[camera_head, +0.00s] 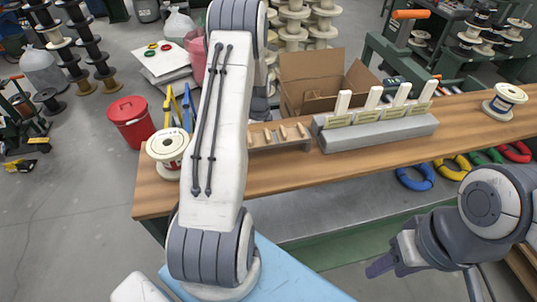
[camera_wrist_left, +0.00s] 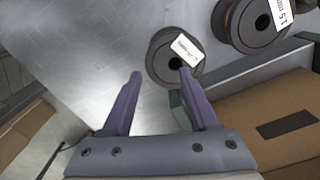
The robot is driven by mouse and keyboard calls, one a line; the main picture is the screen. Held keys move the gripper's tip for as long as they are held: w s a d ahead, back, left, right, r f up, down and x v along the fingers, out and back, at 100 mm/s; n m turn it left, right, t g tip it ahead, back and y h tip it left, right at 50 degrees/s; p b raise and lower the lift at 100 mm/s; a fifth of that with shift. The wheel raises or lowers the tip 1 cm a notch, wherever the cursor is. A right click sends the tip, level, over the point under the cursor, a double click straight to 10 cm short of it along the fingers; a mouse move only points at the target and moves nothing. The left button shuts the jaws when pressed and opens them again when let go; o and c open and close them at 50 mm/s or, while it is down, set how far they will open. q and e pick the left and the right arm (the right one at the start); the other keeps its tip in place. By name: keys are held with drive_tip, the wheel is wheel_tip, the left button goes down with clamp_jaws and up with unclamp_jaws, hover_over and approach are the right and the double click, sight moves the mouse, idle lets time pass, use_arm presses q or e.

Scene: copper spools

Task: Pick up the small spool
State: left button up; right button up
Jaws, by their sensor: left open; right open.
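A small dark spool (camera_wrist_left: 161,50) with a white label lies flange-up on a grey metal surface in the left wrist view. My left gripper (camera_wrist_left: 159,72) is open, its two purple fingers pointing towards this spool. The right finger overlaps the spool's lower edge in the picture; I cannot tell whether it touches. A larger dark spool (camera_wrist_left: 237,33) with a label marked 1.5 is to its right, partly cut off by the frame. In the head view I cannot make out the small spool, and my left gripper is hidden behind my arm. My right gripper (camera_head: 393,256) is open and empty, low at the right.
The wooden bench (camera_head: 290,175) holds a pale spool (camera_head: 168,148) at left, another (camera_head: 503,101) at right, and a grey rack (camera_head: 380,131). A red bucket (camera_head: 131,122) stands left.

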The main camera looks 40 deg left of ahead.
use_arm(q)
drive_tip(key=f+b, duration=0.2)
drive_tip(key=f, duration=0.1)
drive_tip(key=f+b, duration=0.3)
drive_tip(key=f, duration=0.1)
drive_tip(key=f+b, duration=0.2)
drive_tip(key=f, duration=0.1)
drive_tip(key=shift+s+d+f, duration=0.1)
drive_tip(key=shift+d+f, duration=0.15)
drive_tip(key=shift+f, duration=0.15)
drive_tip(key=shift+r, duration=0.1)
clamp_jaws()
drive_tip(key=shift+r, duration=0.1)
idle(0.7)
